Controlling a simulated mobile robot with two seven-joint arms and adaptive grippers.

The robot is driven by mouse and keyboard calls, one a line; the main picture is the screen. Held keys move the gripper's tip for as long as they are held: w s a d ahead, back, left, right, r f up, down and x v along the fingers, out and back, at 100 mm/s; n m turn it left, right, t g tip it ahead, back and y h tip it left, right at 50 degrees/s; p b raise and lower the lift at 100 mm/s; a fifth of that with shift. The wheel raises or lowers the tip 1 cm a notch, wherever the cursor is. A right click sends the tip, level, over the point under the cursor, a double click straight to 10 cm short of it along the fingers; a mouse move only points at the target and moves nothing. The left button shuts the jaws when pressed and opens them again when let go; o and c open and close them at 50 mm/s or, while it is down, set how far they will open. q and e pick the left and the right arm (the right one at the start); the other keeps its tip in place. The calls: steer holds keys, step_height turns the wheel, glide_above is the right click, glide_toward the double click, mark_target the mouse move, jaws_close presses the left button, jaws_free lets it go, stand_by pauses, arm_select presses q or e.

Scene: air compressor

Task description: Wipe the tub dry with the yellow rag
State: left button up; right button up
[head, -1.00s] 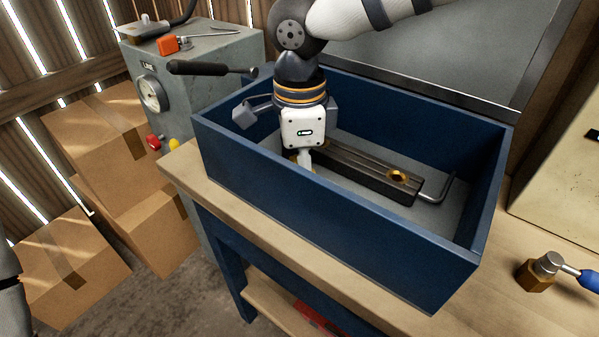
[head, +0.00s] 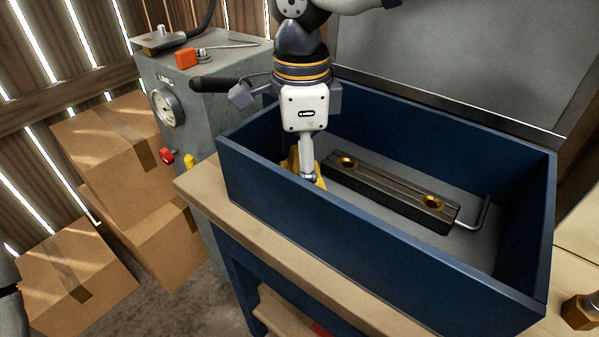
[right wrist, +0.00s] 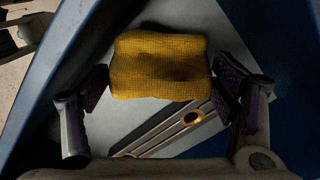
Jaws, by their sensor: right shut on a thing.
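The blue tub (head: 380,245) stands on the wooden bench with its grey floor showing. The yellow rag (right wrist: 160,65) is bunched between the fingers of my right gripper (right wrist: 160,88) in the right wrist view. In the head view, my right gripper (head: 305,172) points down inside the left end of the tub, with bits of the yellow rag (head: 319,182) showing around its fingers. Whether the rag touches the floor is hard to tell. My left gripper is not in view; only a bit of my left arm shows at the left edge.
A dark slotted bar (head: 390,192) with two brass-coloured holes and a bent metal rod (head: 482,215) lie in the tub, right of the gripper. A grey machine with a gauge (head: 167,107) stands left of the tub. Cardboard boxes (head: 105,150) are stacked farther left.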

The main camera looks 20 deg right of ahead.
steer(key=shift+r, duration=1.95)
